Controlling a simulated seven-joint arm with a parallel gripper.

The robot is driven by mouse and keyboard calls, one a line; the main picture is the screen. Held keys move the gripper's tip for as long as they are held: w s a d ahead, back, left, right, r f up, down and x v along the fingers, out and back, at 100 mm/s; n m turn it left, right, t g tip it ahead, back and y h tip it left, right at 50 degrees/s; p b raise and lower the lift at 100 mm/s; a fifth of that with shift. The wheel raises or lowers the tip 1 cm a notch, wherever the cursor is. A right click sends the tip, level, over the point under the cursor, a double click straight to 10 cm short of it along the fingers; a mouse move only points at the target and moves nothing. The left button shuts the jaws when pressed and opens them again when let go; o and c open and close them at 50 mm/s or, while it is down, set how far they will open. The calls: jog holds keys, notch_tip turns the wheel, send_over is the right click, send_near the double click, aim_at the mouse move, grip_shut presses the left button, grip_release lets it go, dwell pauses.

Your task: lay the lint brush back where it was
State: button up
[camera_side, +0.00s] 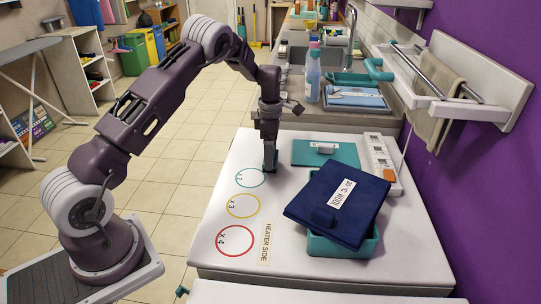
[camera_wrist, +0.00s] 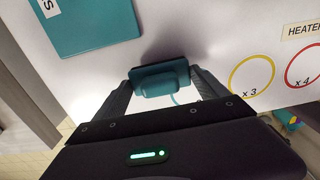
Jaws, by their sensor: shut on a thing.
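My gripper (camera_side: 269,166) points down over the white worktop. In the wrist view my gripper (camera_wrist: 160,90) is shut on a teal block with a darker teal plate, which I take to be the lint brush (camera_wrist: 160,78). In the side view only a small teal part of the brush (camera_side: 270,159) shows between the fingers. It is at the upper right edge of the teal x2 circle (camera_side: 238,184). The brush is at or just above the worktop; I cannot tell if it touches.
A white power strip (camera_side: 381,160) stands at the back right. The yellow (camera_side: 230,212) and red (camera_side: 219,247) circles are clear.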

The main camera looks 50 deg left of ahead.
jog(key=shift+f, duration=0.5)
jog(key=shift+f, duration=0.1)
jog(key=o, duration=1.3)
jog(key=shift+o, duration=0.2)
notch_tip(320, 180, up, 12)
jog(key=shift+r, duration=0.2)
jog(key=s+d+r+m+t, duration=0.3)
jog(key=s+d+r+m, duration=1.05)
jog(key=s+r, duration=0.3)
jog(key=s+d+f+m+t, duration=0.1)
jog(key=s+d+m, duration=0.1)
jog(key=s+m, duration=0.4)
jog(key=s+d+f+m+t, duration=0.1)
jog(key=s+d+f+m, duration=0.1)
jog(key=s+m, duration=0.5)
jog(key=s+d, duration=0.1)
jog(key=s, duration=0.3)
jog(key=shift+s+t, duration=0.15)
jog(key=shift+t, duration=0.15)
jog(key=shift+d+f+m, duration=0.1)
jog(key=shift+m, duration=0.15)
